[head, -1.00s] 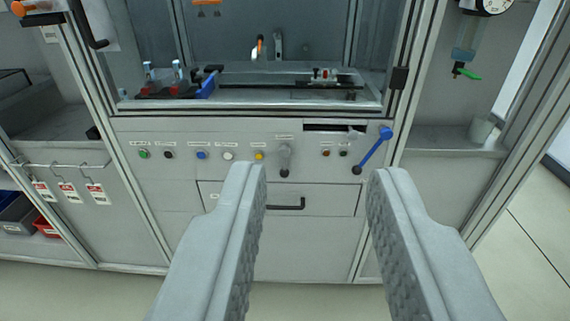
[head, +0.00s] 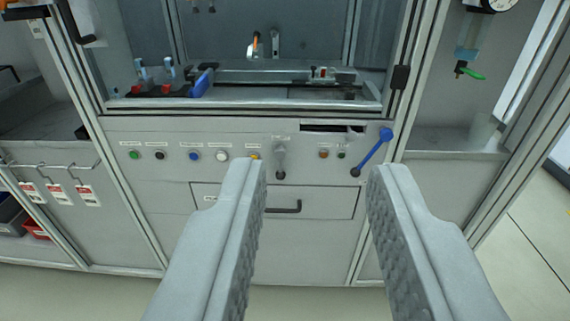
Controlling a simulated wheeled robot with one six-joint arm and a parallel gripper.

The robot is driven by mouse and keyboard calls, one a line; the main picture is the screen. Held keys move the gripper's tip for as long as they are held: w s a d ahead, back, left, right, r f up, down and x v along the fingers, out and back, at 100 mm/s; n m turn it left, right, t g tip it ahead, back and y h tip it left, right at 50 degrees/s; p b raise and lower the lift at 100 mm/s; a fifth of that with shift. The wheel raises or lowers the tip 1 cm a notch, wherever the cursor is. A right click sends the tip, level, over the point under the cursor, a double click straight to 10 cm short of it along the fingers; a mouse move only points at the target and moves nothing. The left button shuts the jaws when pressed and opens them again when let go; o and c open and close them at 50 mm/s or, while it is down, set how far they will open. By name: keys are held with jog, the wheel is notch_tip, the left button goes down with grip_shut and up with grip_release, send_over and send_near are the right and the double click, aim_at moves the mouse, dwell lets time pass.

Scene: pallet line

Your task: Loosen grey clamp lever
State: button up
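The grey clamp lever (head: 281,158) is on the light grey front panel of the cabinet, right of the row of buttons. It hangs downward and has a dark knob at its lower end. My gripper (head: 318,172) is open and empty, its two grey fingers wide apart in the foreground. In the picture the lever shows between the fingertips, nearer the left one. The gripper is in front of the panel and does not appear to touch the lever.
A blue lever (head: 373,153) slants up to the right, near the right fingertip. Several buttons, including a blue one (head: 194,156), line the panel. A drawer handle (head: 284,208) sits below. Behind the window stands a fixture (head: 285,75). A green valve handle (head: 473,75) is at right.

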jog(key=w+f, duration=0.5)
jog(key=w, duration=0.5)
jog(key=n+y, duration=0.3)
jog(key=y, duration=0.1)
send_near(281, 164)
jog(key=x, duration=0.8)
grip_shut()
